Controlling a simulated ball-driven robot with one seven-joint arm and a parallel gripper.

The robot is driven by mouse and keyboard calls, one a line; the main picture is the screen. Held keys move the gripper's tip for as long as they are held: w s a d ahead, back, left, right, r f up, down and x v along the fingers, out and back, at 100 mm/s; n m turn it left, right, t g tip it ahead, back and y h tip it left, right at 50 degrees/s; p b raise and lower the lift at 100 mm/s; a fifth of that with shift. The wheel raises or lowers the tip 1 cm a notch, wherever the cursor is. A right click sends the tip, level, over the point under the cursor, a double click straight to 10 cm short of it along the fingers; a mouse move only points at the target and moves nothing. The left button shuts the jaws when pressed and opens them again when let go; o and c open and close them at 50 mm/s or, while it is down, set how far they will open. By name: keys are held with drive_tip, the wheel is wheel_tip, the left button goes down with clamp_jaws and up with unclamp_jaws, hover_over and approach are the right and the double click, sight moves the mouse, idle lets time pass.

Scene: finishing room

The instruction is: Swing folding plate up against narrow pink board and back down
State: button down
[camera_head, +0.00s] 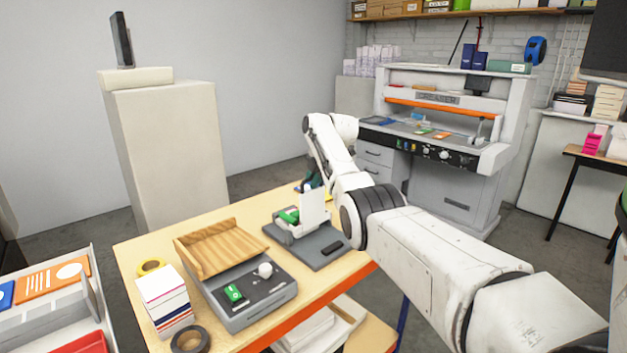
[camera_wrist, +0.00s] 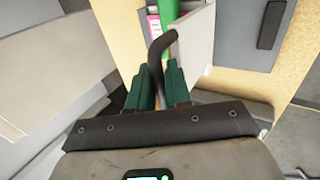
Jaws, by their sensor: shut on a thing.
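The folding machine (camera_head: 322,250) has a flat dark grey base on the wooden table. A narrow pink and white board (camera_wrist: 153,25) stands beside a green part (camera_wrist: 168,12) in the wrist view. My gripper (camera_wrist: 159,80) has dark green fingers shut on a dark curved handle (camera_wrist: 158,52). Where the handle joins the plate is not clear. In the head view my gripper (camera_head: 312,182) is partly hidden behind the plate and arm.
A grey device with a wooden tray (camera_head: 220,248) stands left of the folding machine. A stack of cards (camera_head: 163,295), a yellow tape roll (camera_head: 151,267) and a dark tape roll (camera_head: 190,339) lie at the left. A large creaser machine (camera_head: 440,130) stands behind.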

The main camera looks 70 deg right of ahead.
drive_tip(key=c, duration=1.2)
unclamp_jaws()
drive_tip(key=shift+s+a+f, duration=0.1)
drive_tip(key=shift+f, duration=0.3)
drive_tip(key=shift+c, duration=0.2)
drive_tip(key=shift+r, duration=0.1)
drive_tip(key=b+v, duration=0.2)
drive_tip(key=v, duration=0.9)
drive_tip(key=shift+r, duration=0.25)
drive_tip(key=shift+c, duration=0.4)
